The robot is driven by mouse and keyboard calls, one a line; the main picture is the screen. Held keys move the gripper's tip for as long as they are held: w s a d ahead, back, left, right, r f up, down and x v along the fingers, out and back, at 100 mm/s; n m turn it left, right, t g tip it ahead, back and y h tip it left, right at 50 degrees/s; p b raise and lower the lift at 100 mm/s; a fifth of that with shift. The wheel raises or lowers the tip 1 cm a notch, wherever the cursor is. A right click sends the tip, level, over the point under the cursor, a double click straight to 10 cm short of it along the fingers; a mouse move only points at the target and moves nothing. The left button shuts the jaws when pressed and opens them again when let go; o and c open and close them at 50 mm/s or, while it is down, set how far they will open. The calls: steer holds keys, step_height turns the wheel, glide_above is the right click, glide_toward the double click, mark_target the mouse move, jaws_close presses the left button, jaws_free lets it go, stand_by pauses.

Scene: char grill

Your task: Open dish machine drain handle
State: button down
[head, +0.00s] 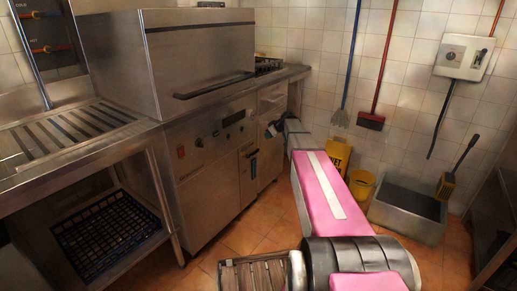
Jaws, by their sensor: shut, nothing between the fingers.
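The dish machine (205,190) is a stainless steel unit with a large hood (185,60) on top and a control panel on its front. The likely drain handle (253,166) is a small blue-dark upright lever in a narrow panel at the right of the machine's front. Its exact position is too small to tell. My gripper (269,131) is small and dark at the far end of my pink and grey arm. It is shut and empty, up and to the right of the handle in the picture. It appears apart from the handle, though the depth gap is unclear.
A slatted drain table (75,128) with a blue-black rack (105,235) below stands at left. A floor grate (258,275) lies in front. A yellow bucket (361,186), yellow sign (337,155) and floor sink (408,207) stand at right.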

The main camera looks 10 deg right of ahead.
steer(key=shift+w+d+r, duration=0.15)
steer(key=shift+w+r, duration=0.1)
steer(key=shift+w, duration=0.15)
glide_above(253, 153)
steer(key=w+d, duration=0.3)
steer(key=d, duration=0.1)
step_height(253, 153, down, 7)
steer(key=f, duration=0.4)
steer(key=shift+s+a, duration=0.15)
steer(key=shift+s, duration=0.15)
steer(key=shift+w+f, duration=0.1)
steer(key=shift+f, duration=0.1)
